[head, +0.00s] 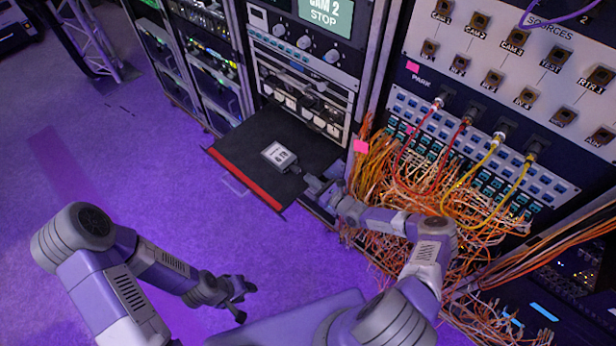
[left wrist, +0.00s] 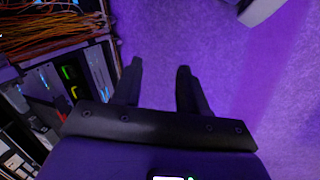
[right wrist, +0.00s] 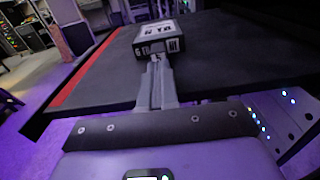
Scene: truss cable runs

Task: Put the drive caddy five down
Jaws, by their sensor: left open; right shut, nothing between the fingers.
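The drive caddy (head: 279,156), a small grey box with a white label, lies flat on a black pull-out drawer (head: 240,142) with a red front edge. It also shows in the right wrist view (right wrist: 160,40), lying on the dark drawer surface (right wrist: 230,50). My right gripper (head: 312,184) is shut and empty at the drawer's right side; its fingertips (right wrist: 157,62) point at the caddy's near side, and I cannot tell whether they touch it. My left gripper (head: 240,298) is open and empty above the purple floor, well away from the drawer; its spread fingers show in the left wrist view (left wrist: 158,85).
A rack with a "CAM 2 STOP" screen (head: 325,14) stands behind the drawer. To the right, a patch panel (head: 480,130) carries plugged cables, and a dense orange cable tangle (head: 400,235) hangs close to my right arm. The floor (head: 110,170) at left is open.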

